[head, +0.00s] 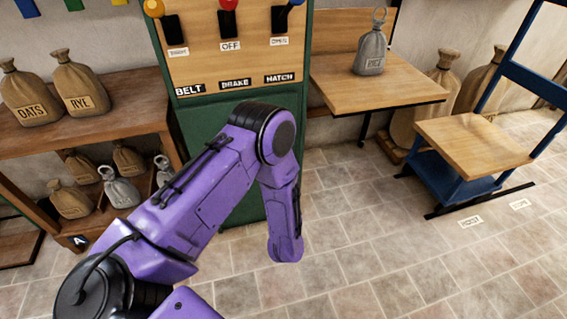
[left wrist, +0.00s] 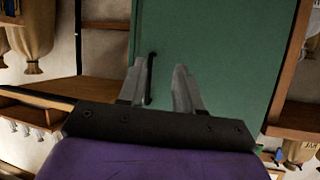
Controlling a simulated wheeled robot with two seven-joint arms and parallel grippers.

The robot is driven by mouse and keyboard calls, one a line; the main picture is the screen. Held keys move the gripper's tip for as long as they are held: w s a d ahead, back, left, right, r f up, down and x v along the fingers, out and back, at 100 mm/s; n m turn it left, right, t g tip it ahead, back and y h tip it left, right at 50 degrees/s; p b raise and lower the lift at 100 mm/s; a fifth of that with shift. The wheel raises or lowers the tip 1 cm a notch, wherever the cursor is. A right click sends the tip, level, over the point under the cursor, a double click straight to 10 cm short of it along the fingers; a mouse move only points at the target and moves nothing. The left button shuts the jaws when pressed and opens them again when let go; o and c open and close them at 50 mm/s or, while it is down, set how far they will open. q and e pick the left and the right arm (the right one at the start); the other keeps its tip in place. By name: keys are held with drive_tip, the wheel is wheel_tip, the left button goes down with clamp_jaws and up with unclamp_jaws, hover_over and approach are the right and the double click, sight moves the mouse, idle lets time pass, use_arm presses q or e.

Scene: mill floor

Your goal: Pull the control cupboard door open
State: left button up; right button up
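The control cupboard (head: 237,185) is green, with a wooden lever panel (head: 212,55) on top. My purple left arm covers much of its front in the head view, and my left gripper is hidden there. In the left wrist view the green door (left wrist: 215,45) fills the middle, with a dark bar handle (left wrist: 151,78) on it. My left gripper (left wrist: 158,85) faces the door with its fingers apart. The handle shows between the fingers, closer to the left one; I cannot tell its depth relative to the fingertips. The door looks shut. My right gripper is out of view.
A shelf (head: 110,100) with sacks stands left of the cupboard. A wooden table (head: 400,92) with a grey sack (head: 371,50) is to the right, then a blue-framed stand (head: 470,150). The tiled floor (head: 370,250) in front is clear.

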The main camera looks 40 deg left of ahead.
use_arm(q)
drive_tip(key=w+a+r+n+g+y+b, duration=0.1)
drive_tip(key=w+a+r+n+y+b, duration=0.15)
drive_tip(key=w+y+b, duration=0.35)
drive_tip(key=w+a+r+n+g+y+b, duration=0.1)
drive_tip(key=w+r+n+y+b, duration=0.15)
drive_tip(key=w, duration=0.55)
drive_tip(key=shift+n, duration=0.4)
drive_tip(key=b+x, duration=0.2)
drive_tip(key=x, duration=0.8)
drive_tip(key=shift+w+d+r+b, duration=0.1)
drive_tip(key=shift+w+d+b, duration=0.1)
drive_tip(key=shift+b, duration=0.2)
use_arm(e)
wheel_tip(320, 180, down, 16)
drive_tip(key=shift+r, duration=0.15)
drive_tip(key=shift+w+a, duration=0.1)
use_arm(q)
clamp_jaws()
